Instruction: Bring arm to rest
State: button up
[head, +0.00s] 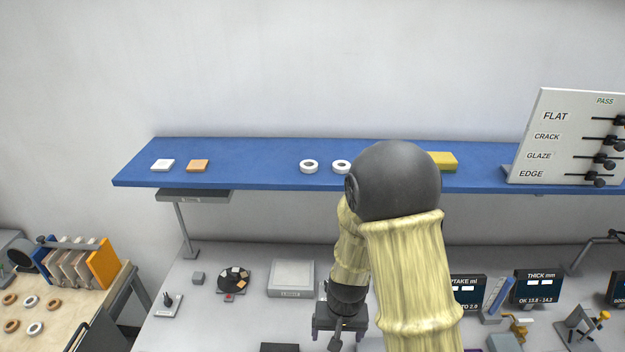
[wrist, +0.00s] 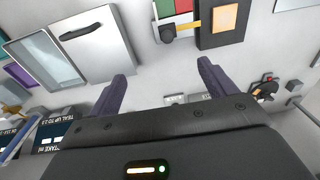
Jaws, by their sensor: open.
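My arm, in a pale yellow sleeve with a dark grey joint, rises in front of the shelf in the head view. My gripper (head: 338,340) hangs low over the grey bench (head: 240,330), pointing down. In the wrist view my gripper (wrist: 165,85) shows two purple fingers spread wide, with nothing between them. It is open and empty. Part of the bench below it is hidden by my arm in the head view.
A blue shelf (head: 250,172) holds white rings (head: 309,167), tiles (head: 198,166), a yellow block (head: 442,162) and a board of sliders (head: 560,140). The bench carries a flat grey device (head: 292,278), a round dark dish (head: 234,280) and display screens (head: 538,287). A wooden table (head: 60,310) stands left.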

jog(key=s+d+r+t+b, duration=0.1)
jog(key=s+d+r, duration=0.2)
jog(key=r, duration=0.3)
jog(key=s+d+r+t+b, duration=0.1)
jog(key=s+d+r, duration=0.2)
jog(key=d+r, duration=0.2)
jog(key=shift+s+d+r+h, duration=0.3)
jog(key=shift+d+r, duration=0.1)
jog(key=shift+d, duration=0.3)
dwell(1.9)
